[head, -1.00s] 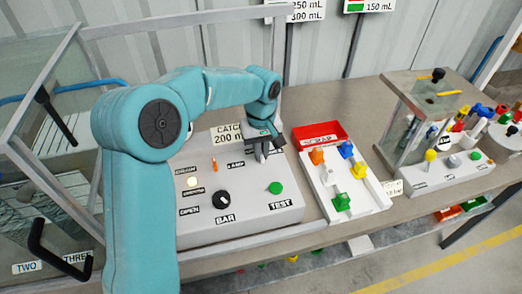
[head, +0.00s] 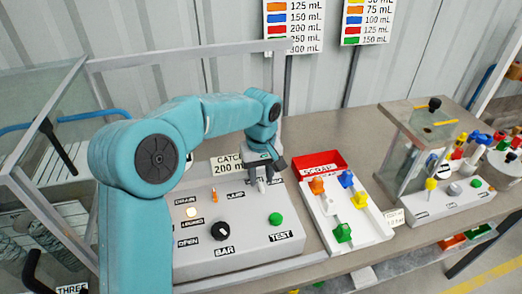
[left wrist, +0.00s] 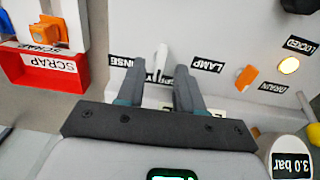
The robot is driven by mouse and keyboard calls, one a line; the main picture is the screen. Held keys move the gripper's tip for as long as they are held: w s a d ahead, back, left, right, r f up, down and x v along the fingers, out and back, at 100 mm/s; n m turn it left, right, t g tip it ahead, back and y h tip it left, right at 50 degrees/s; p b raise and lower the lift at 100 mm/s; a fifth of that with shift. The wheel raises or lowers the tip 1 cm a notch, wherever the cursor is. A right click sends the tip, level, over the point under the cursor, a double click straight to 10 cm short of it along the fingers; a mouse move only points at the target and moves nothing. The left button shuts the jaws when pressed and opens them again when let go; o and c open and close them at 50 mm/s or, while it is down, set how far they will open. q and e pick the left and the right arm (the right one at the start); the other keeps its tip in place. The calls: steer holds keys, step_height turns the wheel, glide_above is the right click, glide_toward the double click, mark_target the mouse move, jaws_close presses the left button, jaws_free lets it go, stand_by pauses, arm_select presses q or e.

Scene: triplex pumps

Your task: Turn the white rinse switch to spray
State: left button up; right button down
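The white rinse switch (left wrist: 161,60) is a small lever on the pale control panel, beside the RINSE label (left wrist: 122,62). In the left wrist view it shows upright in the picture, between the fingertips of my left gripper (left wrist: 159,72). The fingers are open, with a gap on both sides of the lever. In the head view my left gripper (head: 265,176) points down at the back right of the panel (head: 255,247), over the white switch (head: 262,187). The switch's base and its position label are partly hidden by the fingers. My right gripper is not in view.
An orange switch (left wrist: 246,77) and a lit lamp (left wrist: 289,65) are nearby on the panel. A black BAR knob (head: 220,231) and a green TEST button (head: 276,219) sit in front. A red SCRAP tray (left wrist: 40,70) and a white parts tray (head: 345,225) stand alongside.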

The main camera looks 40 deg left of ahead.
mark_target(261, 183)
arm_select(q)
step_height(261, 183, up, 14)
steer(key=p, duration=0.1)
steer(key=shift+r, duration=0.15)
stand_by(0.4)
